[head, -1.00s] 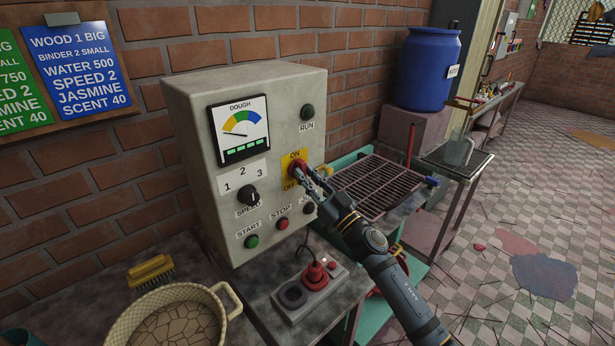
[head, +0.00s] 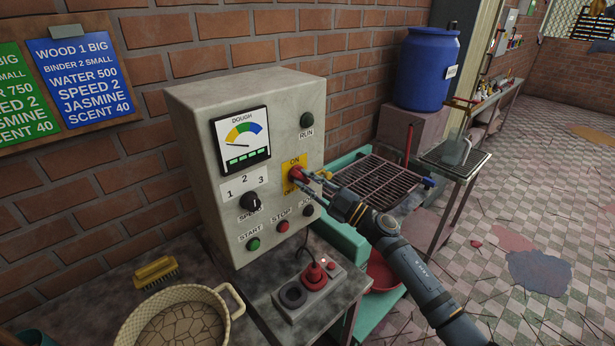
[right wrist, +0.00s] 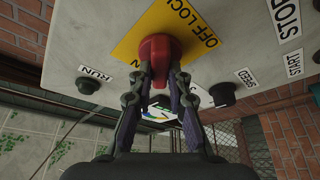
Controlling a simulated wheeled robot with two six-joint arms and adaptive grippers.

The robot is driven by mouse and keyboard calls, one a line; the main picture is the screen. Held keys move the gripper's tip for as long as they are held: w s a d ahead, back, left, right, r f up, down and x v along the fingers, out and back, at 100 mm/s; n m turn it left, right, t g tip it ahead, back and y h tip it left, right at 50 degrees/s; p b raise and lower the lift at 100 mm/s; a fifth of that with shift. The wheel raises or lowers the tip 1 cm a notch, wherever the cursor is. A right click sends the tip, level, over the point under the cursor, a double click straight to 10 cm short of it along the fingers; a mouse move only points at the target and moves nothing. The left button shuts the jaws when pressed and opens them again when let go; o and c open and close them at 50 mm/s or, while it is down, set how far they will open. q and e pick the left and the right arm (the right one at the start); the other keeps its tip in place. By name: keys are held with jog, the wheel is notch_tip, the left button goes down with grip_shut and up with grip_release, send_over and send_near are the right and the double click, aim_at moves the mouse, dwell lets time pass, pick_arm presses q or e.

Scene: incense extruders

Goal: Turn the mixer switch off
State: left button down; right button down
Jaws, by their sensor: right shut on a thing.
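The mixer switch is a red knob (head: 294,175) on a yellow plate (head: 291,162) marked ON above and OFF below, on the front of the grey control box (head: 190,160). My right gripper (head: 306,180) reaches in from the lower right, its fingers closed on the knob. In the right wrist view, the red knob (right wrist: 157,48) sits between the two fingertips (right wrist: 159,80) in front of the yellow plate (right wrist: 140,45), where OFF LOCK can be read. The fingers cover part of the plate in the head view. My left gripper is not in view.
The speed knob (head: 250,201), green start button (head: 253,244), red stop button (head: 282,226) and run lamp (head: 307,119) are on the same panel. A small box with a red plug (head: 314,275) stands below. A woven basket (head: 130,325) is at lower left.

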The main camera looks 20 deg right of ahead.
jog(key=n+g+p, duration=0.1)
jog(key=n, duration=0.2)
jog(key=n+g+p, duration=0.1)
jog(key=n, duration=0.2)
jog(key=shift+d+r+n+g+p, duration=0.1)
jog(key=shift+r+n+g+p, duration=0.1)
jog(key=shift+n+g+p, duration=0.15)
jog(key=shift+f+n+g+p, duration=0.1)
jog(key=shift+n+g+p, duration=0.8)
jog(key=shift+n, duration=1.05)
jog(key=c, duration=1.3)
grip_release()
jog(key=shift+s+d+f, duration=0.1)
jog(key=shift+s+d, duration=0.15)
jog(key=v, duration=0.6)
jog(key=shift+s+d, duration=0.15)
jog(key=shift+s, duration=0.15)
